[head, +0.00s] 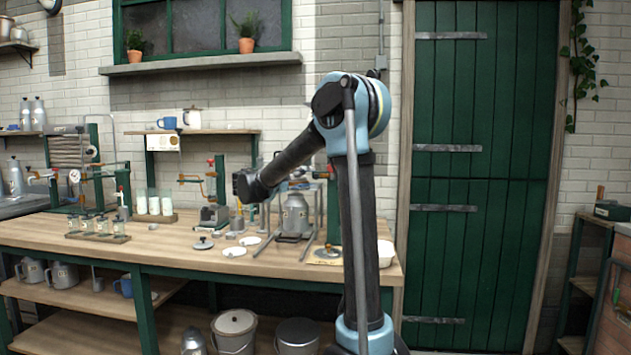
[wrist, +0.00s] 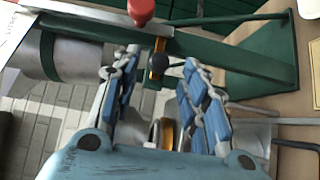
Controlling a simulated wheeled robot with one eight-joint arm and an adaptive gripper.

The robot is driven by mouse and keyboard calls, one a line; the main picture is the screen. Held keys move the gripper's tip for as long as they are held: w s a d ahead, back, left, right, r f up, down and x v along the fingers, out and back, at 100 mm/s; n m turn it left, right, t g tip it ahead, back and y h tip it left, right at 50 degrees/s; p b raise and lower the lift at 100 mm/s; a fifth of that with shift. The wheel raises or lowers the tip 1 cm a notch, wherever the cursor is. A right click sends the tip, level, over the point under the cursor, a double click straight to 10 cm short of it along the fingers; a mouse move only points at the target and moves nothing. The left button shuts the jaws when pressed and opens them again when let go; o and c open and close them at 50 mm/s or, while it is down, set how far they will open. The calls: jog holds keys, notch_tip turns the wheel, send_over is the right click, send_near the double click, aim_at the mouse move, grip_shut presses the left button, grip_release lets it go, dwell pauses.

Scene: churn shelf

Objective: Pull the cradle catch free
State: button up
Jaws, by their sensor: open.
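In the wrist view my gripper (wrist: 159,66) is open, with its two blue linked fingers apart. A small black ball knob (wrist: 160,63) with a brass-coloured piece shows between and just beyond the fingertips, on a green frame (wrist: 235,57). It may be the cradle catch, but I cannot tell for sure; contact is not clear. A red knob (wrist: 141,10) stands above it. In the head view my arm reaches left over the bench, and its end hides part of what lies behind. A metal churn (head: 295,214) stands in a frame to the right of it.
The wooden bench (head: 160,243) carries a green stand with a red handle (head: 211,163), white discs (head: 234,252) and glass jars (head: 90,225). In the wrist view a grey metal cylinder (wrist: 75,60) lies at left. A green door (head: 480,150) is at right.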

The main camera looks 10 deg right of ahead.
aim_at(316, 177)
jog(key=shift+x, duration=2.55)
jog(key=shift+c, duration=0.2)
grip_shut()
